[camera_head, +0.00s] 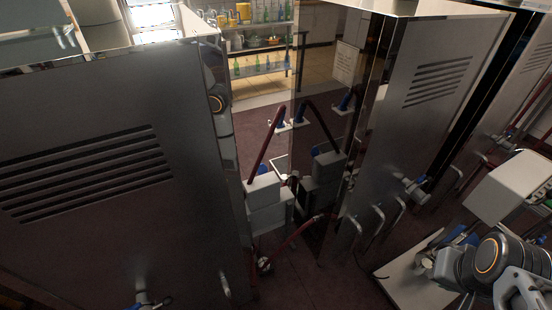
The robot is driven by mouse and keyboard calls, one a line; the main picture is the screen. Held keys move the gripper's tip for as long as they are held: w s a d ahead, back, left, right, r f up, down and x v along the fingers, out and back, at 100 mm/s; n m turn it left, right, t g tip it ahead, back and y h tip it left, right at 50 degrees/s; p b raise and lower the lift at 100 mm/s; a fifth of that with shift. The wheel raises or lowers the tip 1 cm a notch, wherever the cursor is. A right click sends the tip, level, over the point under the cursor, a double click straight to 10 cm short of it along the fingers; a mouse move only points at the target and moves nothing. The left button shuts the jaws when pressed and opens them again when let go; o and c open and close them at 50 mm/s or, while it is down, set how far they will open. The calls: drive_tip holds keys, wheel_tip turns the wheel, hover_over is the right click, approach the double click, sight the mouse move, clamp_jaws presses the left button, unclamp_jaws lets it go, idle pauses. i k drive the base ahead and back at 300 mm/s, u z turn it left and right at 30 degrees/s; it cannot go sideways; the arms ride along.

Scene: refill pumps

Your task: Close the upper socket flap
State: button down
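Two stacked pale grey boxes stand in the gap between the tall metal cabinets, an upper box (263,188) and a lower box (268,215). A thin pale plate (281,163) shows just behind the upper box. It may be a raised flap, but it is too small and dark to be sure. No socket opening can be made out. My arm (490,258), grey with an orange ring, is at the lower right, well apart from the boxes. I cannot make out any gripper fingers.
A large dark cabinet (100,170) with vents fills the left. Another vented cabinet (425,100) stands right of the gap, its glossy side mirroring the boxes. A red hose (292,243) crosses low in the gap. A white box (508,187) is at the right.

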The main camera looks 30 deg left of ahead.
sight(263, 169)
drive_tip(key=u, duration=0.3)
drive_tip(key=i, duration=0.85)
drive_tip(key=u, duration=1.2)
drive_tip(key=i, duration=0.45)
drive_tip(key=u, duration=0.35)
